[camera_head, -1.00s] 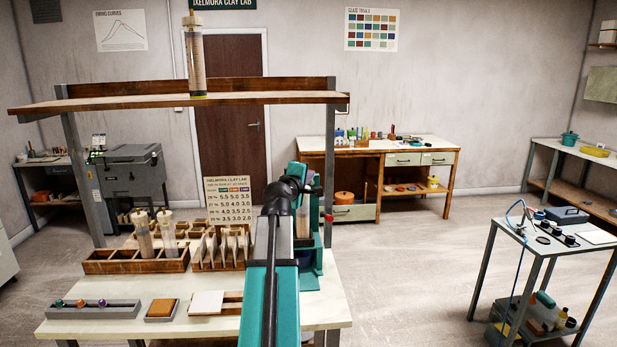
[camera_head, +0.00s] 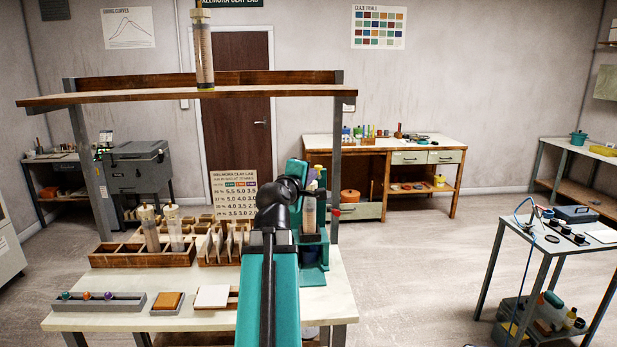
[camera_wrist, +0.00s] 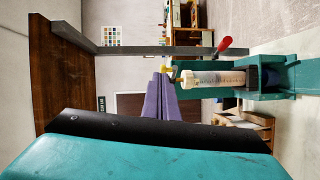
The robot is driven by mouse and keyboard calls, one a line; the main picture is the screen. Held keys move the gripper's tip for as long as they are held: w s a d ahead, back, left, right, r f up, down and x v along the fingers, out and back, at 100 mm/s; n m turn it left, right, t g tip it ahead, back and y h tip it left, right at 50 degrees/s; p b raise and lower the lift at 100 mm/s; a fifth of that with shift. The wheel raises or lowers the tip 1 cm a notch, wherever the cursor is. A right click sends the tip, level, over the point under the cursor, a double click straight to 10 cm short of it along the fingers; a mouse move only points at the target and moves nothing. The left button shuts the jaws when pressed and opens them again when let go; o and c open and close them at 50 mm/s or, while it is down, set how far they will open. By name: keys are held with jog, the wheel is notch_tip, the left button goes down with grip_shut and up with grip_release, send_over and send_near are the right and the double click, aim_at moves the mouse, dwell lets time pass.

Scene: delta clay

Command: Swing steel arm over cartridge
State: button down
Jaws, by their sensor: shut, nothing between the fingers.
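A pale cartridge (camera_head: 308,217) stands upright in a teal press (camera_head: 313,252) at the bench's right end, partly behind my arm. In the wrist view, which is rolled sideways, the cartridge (camera_wrist: 215,78) lies across the picture in the teal holder (camera_wrist: 285,76), its cream cap toward my gripper. A red handle (camera_wrist: 225,44) sticks out beside the cartridge, and shows right of the press in the head view (camera_head: 335,212). I cannot clearly separate the steel arm from the grey shelf post behind it. My gripper (camera_wrist: 162,76) has purple fingers, shut and empty, close to the cap.
A wooden shelf (camera_head: 200,97) on grey posts (camera_head: 335,160) spans above the bench (camera_head: 200,323), with another cartridge (camera_head: 204,60) on it. Wooden racks (camera_head: 142,260) stand left of my arm. A small trolley (camera_head: 555,250) is at right, with open floor between.

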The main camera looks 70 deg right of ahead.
jog(key=shift+s+a+r+b, duration=0.1)
jog(key=shift+s+a+b, duration=0.3)
jog(key=shift+a, duration=0.3)
jog(key=shift+s+a+r+b, duration=0.1)
jog(key=shift+s+a+b, duration=0.05)
jog(key=shift+a+b, duration=0.4)
jog(key=shift+a, duration=0.1)
